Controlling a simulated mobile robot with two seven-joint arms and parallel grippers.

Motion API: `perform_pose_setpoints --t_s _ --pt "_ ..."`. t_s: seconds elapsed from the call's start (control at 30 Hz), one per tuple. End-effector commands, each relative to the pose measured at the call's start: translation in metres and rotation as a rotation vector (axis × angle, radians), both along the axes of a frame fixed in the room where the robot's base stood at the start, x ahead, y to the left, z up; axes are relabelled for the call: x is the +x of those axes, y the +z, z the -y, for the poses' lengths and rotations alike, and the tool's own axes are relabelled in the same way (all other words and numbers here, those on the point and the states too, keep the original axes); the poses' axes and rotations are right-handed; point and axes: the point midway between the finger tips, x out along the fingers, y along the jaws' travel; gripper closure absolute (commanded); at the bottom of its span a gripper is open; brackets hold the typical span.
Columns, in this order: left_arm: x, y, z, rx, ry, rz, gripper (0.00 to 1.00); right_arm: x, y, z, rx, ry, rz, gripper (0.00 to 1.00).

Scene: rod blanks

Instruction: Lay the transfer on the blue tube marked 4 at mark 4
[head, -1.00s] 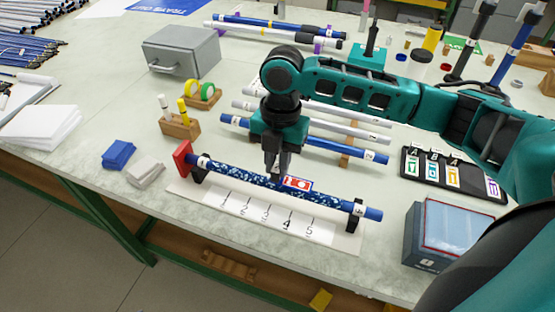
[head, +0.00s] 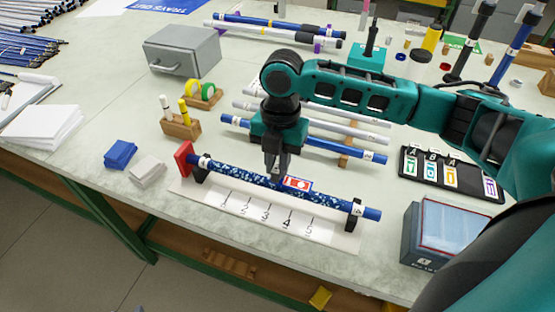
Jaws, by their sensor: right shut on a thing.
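The blue tube marked 4 (head: 335,200), with white speckles along much of its length, lies in a white cradle (head: 195,195) with a red end stop at its left. Its label 4 is near the right end. A strip with numbered marks (head: 265,215) runs along the near side, and mark 4 (head: 287,223) is right of its middle. The transfer (head: 298,184), a small red, white and blue piece, is at the tube roughly in line with mark 4. My right gripper (head: 277,177) points down, shut at the transfer's left edge. I cannot tell whether the transfer touches the tube.
More tubes (head: 320,143) lie on a wooden rest behind. A grey box (head: 180,52), a pen block (head: 181,125) and blue and white blocks (head: 119,154) are at left. A card holder (head: 455,172) and a blue box (head: 440,230) are at right.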

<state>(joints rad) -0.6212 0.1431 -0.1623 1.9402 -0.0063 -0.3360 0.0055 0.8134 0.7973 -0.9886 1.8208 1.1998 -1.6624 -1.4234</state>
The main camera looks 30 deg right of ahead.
Motion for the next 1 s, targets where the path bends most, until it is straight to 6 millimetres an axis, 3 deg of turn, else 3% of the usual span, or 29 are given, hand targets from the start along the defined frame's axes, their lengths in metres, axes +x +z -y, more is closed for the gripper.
perform_pose_setpoints --t_s 1.0 --pt "-0.0031 -0.0039 0.0003 0.0 0.0 -0.006 0.57 0.0 -0.0078 -0.0002 0.001 0.0 -0.001 1.0"
